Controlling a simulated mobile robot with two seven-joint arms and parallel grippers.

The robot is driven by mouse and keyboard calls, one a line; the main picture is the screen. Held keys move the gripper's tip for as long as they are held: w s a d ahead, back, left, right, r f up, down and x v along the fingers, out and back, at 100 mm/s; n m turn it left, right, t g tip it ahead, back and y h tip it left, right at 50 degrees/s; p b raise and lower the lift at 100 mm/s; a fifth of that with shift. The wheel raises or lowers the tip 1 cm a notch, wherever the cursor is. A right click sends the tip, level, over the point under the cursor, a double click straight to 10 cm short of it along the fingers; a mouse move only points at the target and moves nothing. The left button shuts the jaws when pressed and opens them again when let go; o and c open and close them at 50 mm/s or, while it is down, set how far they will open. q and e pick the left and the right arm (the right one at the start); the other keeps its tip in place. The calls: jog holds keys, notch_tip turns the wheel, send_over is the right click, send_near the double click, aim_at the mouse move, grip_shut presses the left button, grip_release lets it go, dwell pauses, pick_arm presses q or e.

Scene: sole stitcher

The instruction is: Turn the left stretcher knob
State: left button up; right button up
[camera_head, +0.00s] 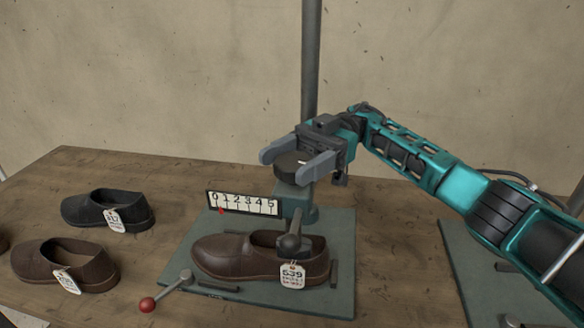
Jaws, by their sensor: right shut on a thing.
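The left stretcher stands on a grey-green base plate (340,291), with a teal post (299,205). Its dark round knob (290,159) is at the top. My right gripper (288,164) comes in from the right and is shut on the knob, one grey finger on each side. A brown shoe (222,252) with a white tag (292,276) sits on the plate below, a dark stretcher part in its opening. A scale (243,203) marked 0 to 5 stands behind the shoe, its red pointer (221,211) near the low end. My left gripper is not in view.
A lever with a red ball (147,304) sticks out at the plate's front left. A black shoe (90,208) and another brown shoe (50,262) lie on the wooden table (150,180) at left. A second base plate (458,252) is partly under my right arm. A grey pole (311,60) rises behind.

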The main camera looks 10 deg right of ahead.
aim_at(292, 162)
jog(key=shift+g, duration=0.3)
jog(key=o, duration=1)
jog(key=shift+c, duration=0.2)
notch_tip(292, 162, up, 20)
jog(key=p, duration=0.1)
jog(key=shift+p, duration=0.4)
